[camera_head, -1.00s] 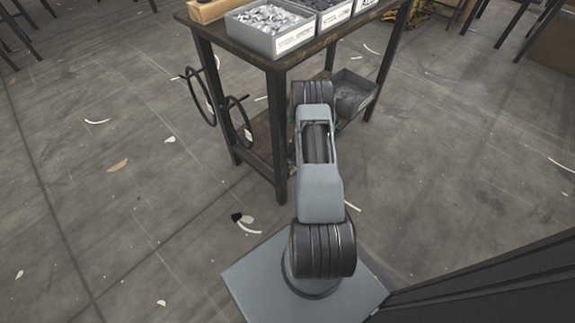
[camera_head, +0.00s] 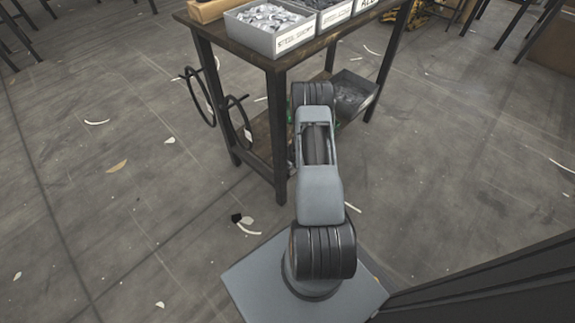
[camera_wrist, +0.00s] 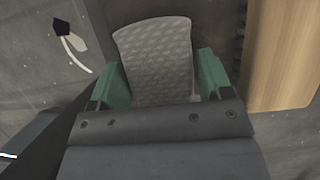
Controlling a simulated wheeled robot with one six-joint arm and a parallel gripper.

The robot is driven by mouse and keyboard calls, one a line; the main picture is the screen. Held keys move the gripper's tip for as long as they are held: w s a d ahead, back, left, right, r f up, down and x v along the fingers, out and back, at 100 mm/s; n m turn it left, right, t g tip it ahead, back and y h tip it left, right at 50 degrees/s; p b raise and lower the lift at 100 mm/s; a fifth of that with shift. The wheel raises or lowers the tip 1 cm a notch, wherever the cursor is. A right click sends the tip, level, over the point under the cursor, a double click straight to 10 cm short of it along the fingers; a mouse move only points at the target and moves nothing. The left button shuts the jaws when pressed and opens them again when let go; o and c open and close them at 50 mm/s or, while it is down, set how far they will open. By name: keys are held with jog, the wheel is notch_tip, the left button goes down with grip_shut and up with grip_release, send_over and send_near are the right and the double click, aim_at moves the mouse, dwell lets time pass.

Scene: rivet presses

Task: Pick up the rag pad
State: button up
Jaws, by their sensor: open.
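The rag pad seems to be the pale grey, quilted pad (camera_wrist: 155,48) in the upper middle of the wrist view. It has a curved far edge. My gripper (camera_wrist: 160,78) is open, with one green finger on each side of the pad. The pad's near end is hidden behind the dark gripper body. I cannot tell whether the fingers touch the pad or what it rests on. In the head view my own arm hides the gripper and the pad.
A dark workbench (camera_head: 238,52) stands ahead, with labelled bins (camera_head: 268,30) of metal parts on top. Its lower shelf holds a grey bin (camera_head: 352,95). Black rings (camera_head: 237,122) hang at its left. A wooden piece (camera_wrist: 282,55) lies right of the pad. Scraps litter the open floor.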

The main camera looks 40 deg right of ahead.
jog(key=shift+c, duration=0.2)
jog(key=c, duration=0.5)
jog(key=shift+c, duration=0.2)
jog(key=shift+r+p, duration=0.4)
jog(key=shift+p, duration=0.15)
notch_tip(320, 180, up, 4)
jog(key=shift+r+p, duration=0.1)
jog(key=shift+p, duration=1.1)
jog(key=shift+s+d+f+b, duration=0.15)
jog(key=shift+s+f+b, duration=0.45)
jog(key=shift+s, duration=0.25)
jog(key=s+d, duration=0.3)
jog(key=s, duration=1.3)
jog(key=shift+b, duration=0.3)
jog(key=shift+r, duration=0.1)
